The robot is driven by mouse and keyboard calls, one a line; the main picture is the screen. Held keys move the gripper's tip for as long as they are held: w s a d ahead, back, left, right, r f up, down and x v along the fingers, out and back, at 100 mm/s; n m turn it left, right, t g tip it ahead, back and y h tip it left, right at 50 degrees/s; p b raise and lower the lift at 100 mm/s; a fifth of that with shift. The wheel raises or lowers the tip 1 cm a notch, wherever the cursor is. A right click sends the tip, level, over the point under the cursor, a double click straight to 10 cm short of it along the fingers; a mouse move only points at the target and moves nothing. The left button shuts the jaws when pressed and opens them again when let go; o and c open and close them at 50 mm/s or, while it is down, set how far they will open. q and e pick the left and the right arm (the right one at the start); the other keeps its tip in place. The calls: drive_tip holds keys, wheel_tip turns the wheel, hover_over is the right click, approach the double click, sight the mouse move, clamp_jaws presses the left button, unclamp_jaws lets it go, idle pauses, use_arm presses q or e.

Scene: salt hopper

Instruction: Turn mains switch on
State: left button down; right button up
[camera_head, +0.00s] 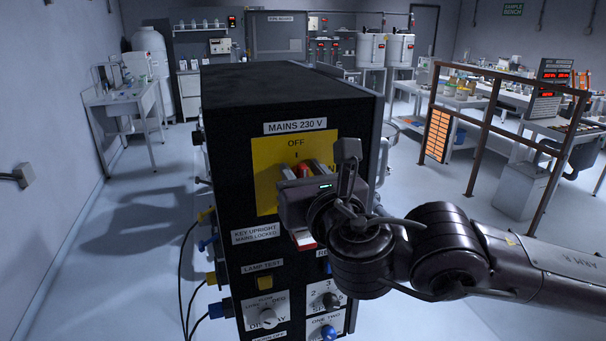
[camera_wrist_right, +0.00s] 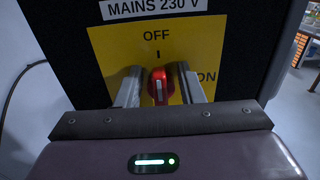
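The mains switch is a red knob (camera_wrist_right: 159,88) on a yellow plate (camera_wrist_right: 108,48) marked OFF at the top and ON at the right. The knob's white line stands about upright, toward OFF. It also shows as a bit of red in the head view (camera_head: 304,171), partly hidden by my right gripper. The plate (camera_head: 265,165) is on the front of a black cabinet (camera_head: 228,160) under a MAINS 230 V label. My right gripper (camera_wrist_right: 160,76) has one finger on each side of the knob, with a narrow gap visible at the left. My left gripper is out of view.
Cables hang at the cabinet's left. A brown railing (camera_head: 480,130) stands to the right. Floor is clear at the left.

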drive_tip(key=c, duration=0.7)
drive_tip(key=shift+c, duration=0.2)
